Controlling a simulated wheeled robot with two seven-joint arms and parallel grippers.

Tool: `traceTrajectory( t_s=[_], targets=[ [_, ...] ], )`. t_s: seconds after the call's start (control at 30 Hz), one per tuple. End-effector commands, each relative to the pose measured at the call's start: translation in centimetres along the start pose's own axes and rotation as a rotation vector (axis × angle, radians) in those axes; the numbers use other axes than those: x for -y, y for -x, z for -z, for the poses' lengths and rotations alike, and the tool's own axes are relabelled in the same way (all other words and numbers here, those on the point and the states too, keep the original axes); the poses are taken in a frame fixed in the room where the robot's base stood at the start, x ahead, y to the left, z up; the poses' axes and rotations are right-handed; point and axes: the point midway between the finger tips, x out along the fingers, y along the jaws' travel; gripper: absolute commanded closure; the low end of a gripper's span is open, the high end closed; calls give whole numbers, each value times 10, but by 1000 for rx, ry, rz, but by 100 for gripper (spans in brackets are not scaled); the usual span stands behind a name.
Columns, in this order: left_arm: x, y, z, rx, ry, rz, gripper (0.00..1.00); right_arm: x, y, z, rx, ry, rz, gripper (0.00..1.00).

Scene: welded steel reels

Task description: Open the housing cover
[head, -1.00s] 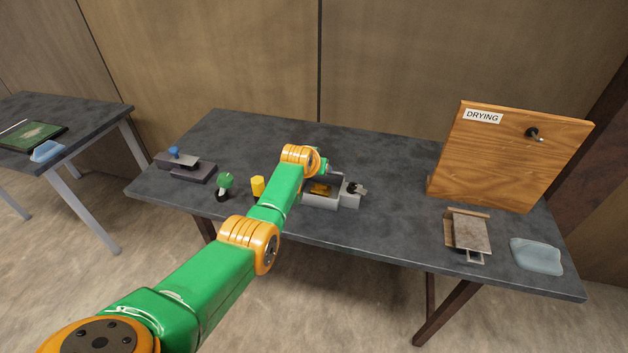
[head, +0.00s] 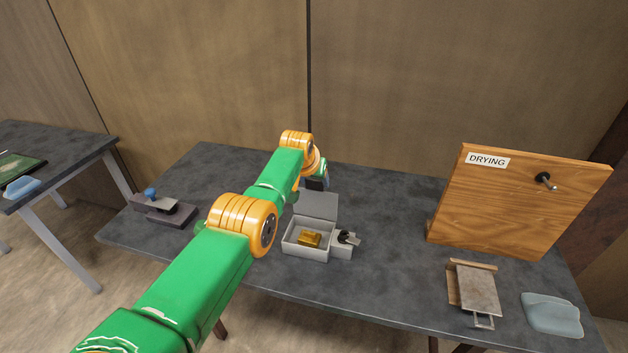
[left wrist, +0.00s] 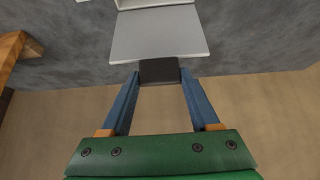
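The housing is a grey box (head: 291,249) on the dark table in the head view, with a brass-coloured block (head: 309,239) inside. Its grey cover (head: 317,204) is raised at the back of the box, leaving the inside visible. My left gripper (head: 317,183) is at the cover's upper edge, partly hidden by its arm. In the left wrist view the cover (left wrist: 158,36) lies just beyond the fingertips. The blue fingers (left wrist: 159,74) close on either side of a dark tab (left wrist: 159,71) at the cover's edge. My right gripper is not in view.
A grey side bracket with a black knob (head: 347,238) adjoins the box at right. A wooden DRYING board (head: 515,205), a small plate fixture (head: 478,289) and a blue cloth-like piece (head: 552,314) are farther right. A dark block with a blue knob (head: 165,209) is at left.

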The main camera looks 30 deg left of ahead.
Motion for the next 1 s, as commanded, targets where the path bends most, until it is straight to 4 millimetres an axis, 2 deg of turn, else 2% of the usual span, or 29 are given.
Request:
traceTrajectory(
  t_s=[0.6, 0.63, 0.7, 0.73, 1.0],
  targets=[
    [0, 2, 4, -14, 1, 0, 100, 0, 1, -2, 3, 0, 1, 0],
    [0, 2, 5, -14, 1, 0, 33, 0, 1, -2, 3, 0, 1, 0],
    [0, 2, 4, -13, 1, 0, 14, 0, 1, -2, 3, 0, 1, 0],
    [0, 2, 4, -12, 0, 0, 7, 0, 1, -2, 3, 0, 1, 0],
    [0, 1, 2, -6, 0, 0, 7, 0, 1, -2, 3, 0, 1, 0]
  ],
)
